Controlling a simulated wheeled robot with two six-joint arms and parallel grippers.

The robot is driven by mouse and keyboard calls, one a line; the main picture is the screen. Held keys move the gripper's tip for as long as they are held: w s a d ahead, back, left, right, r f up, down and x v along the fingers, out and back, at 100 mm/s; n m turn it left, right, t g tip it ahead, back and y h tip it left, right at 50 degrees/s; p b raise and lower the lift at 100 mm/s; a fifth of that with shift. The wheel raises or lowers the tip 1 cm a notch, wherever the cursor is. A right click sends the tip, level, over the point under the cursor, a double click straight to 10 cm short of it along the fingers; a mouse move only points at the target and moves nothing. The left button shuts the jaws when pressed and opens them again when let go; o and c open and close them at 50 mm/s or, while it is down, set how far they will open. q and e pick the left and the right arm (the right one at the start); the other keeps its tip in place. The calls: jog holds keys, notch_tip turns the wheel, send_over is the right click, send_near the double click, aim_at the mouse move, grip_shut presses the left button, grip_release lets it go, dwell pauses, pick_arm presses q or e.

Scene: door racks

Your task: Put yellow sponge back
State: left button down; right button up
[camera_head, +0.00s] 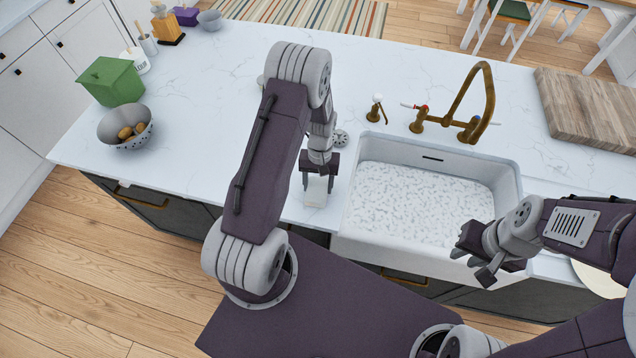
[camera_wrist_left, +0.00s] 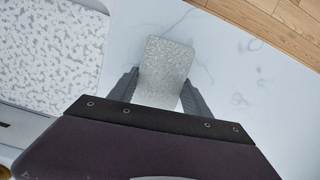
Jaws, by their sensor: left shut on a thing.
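A pale grey-white speckled block, sponge-like in shape, (camera_head: 316,192) is between the fingers of my left gripper (camera_head: 318,184), over the counter just left of the sink. In the left wrist view the block (camera_wrist_left: 165,68) sticks out past the fingers of the left gripper (camera_wrist_left: 158,90), which is shut on it. I cannot tell whether the block touches the counter. No yellow colour shows on it. My right gripper (camera_head: 474,262) is empty and open over the front right edge of the sink.
The white sink (camera_head: 342,242) has a speckled bottom. A brass faucet (camera_head: 470,115) and a soap dispenser (camera_head: 377,107) stand behind it. A wooden board (camera_head: 590,105) lies at the right.

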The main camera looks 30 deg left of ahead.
pick_arm(q)
jog(key=shift+d, duration=0.15)
jog(key=shift+c, duration=2.3)
grip_release()
jog(key=shift+s, duration=0.1)
jog(key=shift+f, duration=0.1)
